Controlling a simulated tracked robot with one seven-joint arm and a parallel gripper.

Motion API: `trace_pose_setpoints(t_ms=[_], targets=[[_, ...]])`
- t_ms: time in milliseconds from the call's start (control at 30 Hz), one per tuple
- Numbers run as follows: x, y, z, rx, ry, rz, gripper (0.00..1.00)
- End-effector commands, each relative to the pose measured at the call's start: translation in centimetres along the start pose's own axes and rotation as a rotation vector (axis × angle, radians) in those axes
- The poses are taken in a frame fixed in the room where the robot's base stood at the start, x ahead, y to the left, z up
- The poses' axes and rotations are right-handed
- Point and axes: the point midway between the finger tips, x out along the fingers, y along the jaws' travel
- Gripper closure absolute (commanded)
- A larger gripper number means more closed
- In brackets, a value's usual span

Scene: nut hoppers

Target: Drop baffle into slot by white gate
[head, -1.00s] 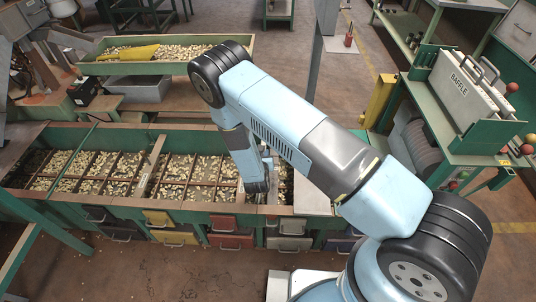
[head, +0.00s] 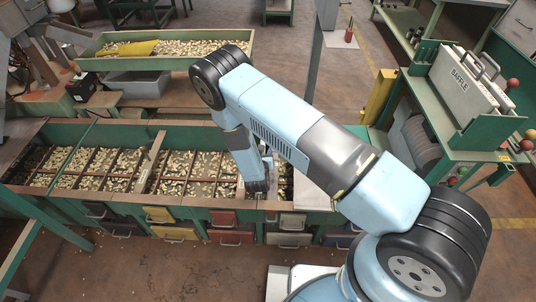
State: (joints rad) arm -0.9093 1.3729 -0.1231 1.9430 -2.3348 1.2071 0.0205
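My gripper (head: 257,188) points down into the right part of the long green hopper (head: 110,127), just behind the white gate (head: 291,221) in its front wall. The arm hides much of the gripper, and I cannot tell whether its fingers are open or shut. A thin pale edge (head: 268,164) shows beside the gripper; I cannot tell whether it is a held baffle. White plates labelled BAFFLE (head: 460,80) stand in a green rack at the right. The slot near the white gate is mostly hidden by my arm.
Red gates (head: 223,218) and yellow gates (head: 158,214) lie left of the white one. A tan divider (head: 150,163) stands across the hopper among the nuts. A second nut tray (head: 200,47) is behind.

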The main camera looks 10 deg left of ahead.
Motion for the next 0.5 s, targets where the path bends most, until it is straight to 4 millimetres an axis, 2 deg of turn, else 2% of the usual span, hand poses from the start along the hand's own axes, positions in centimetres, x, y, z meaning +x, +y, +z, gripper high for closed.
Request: trace_pose_setpoints(t_ms=[333, 500], targets=[[-0.3, 0.1, 0.0, 0.000, 0.001, 0.002, 0.57], [-2.3, 0.2, 0.0, -0.001, 0.001, 0.004, 0.57]])
